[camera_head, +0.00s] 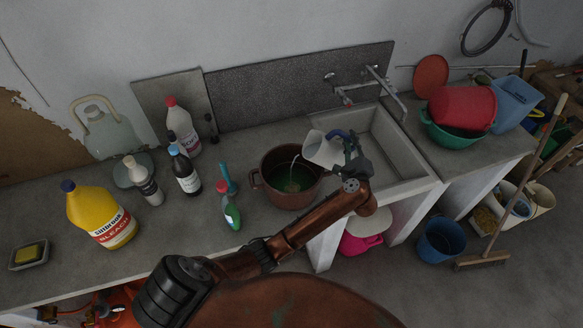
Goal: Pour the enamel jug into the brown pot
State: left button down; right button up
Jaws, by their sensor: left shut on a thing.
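The brown pot (271,189) stands on the counter just left of the sink, with green inside it. The white enamel jug (322,150) with a blue handle is tilted to the left over the pot's right rim. A thin pale stream shows between the jug's mouth and the pot's inside. My left gripper (350,150) is shut on the enamel jug at its handle side, above the right of the pot. The fingers are partly hidden behind the gripper body. My right gripper is not in view.
A green bottle (231,212) and a dark bottle (185,173) stand left of the pot. A yellow bleach jug (101,217) is farther left. The sink (408,140) and its tap (386,88) are on the right. The front counter between has bare room.

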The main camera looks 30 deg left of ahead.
aim_at(330, 137)
pick_arm(q)
jog(key=shift+s+a+r, duration=0.1)
jog(key=shift+r, duration=0.15)
jog(key=shift+s+a+r+n, duration=0.3)
jog(key=shift+a+r+n, duration=0.25)
jog(key=shift+n, duration=0.45)
dwell(0.8)
jog(key=shift+s+a+r+n+p, duration=0.25)
jog(key=shift+s+a+n+p, duration=0.3)
jog(key=shift+a+n, duration=0.35)
dwell(1.7)
jog(key=shift+s+a+r+n+b, duration=0.1)
jog(key=shift+s+a+n+b, duration=0.4)
jog(key=shift+a, duration=0.3)
jog(key=shift+s+a+r+n+b, duration=0.1)
jog(key=shift+s+a+n+b, duration=0.4)
jog(key=shift+a, duration=0.3)
dwell(0.8)
